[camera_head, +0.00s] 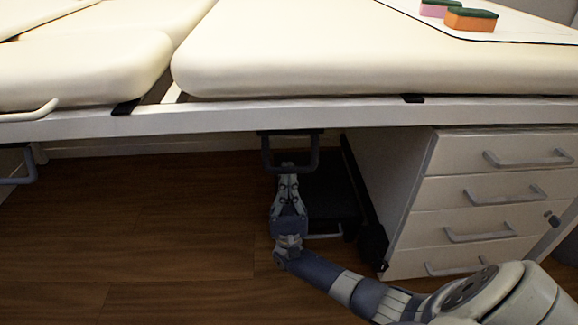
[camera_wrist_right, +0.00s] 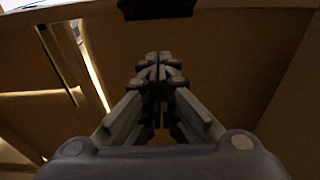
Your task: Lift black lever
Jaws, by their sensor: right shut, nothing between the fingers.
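A dark U-shaped lever (camera_head: 315,155) hangs under the front edge of the padded treatment table, below a black mount. My right gripper (camera_head: 288,168) is at the lower bar of this lever, pointing up and away from me. Its fingers are shut with nothing between them. I cannot tell whether the fingertips touch the bar. In the right wrist view the shut fingers (camera_wrist_right: 158,58) point at a black part (camera_wrist_right: 158,9) under the table at the top edge, apart from it in the picture. My left gripper is not in view.
A similar grey lever (camera_head: 32,165) hangs at the far left. A white drawer cabinet (camera_head: 425,200) with grey handles stands right of my right arm. A black box-like object (camera_head: 332,200) stands behind the gripper. Two sponges lie on top at the right. The wooden floor at left is clear.

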